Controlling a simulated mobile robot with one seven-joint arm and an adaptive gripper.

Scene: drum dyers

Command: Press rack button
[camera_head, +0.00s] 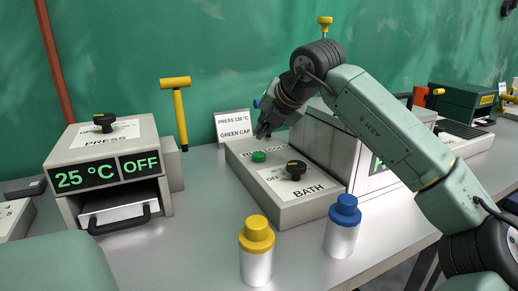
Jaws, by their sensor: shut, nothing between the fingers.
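A small green button (259,156) sits on top of a grey control box (318,213) in the middle of the bench. Lettering beside the button is partly hidden, so I cannot confirm that it names the rack. The same box carries a black knob (296,170) with a yellow mark, by the words OFF and BATH. My gripper (262,132) is shut and empty, pointing down just above and behind the green button in the picture. A gap shows between fingertips and button.
Left stands a press (105,150) reading 25 °C and OFF, with a yellow-handled lever (180,115). A yellow-capped bottle (256,262) and blue-capped bottle (341,238) stand in front. A sign (234,126) and a grey housing (322,150) stand behind. Bench between press and box is clear.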

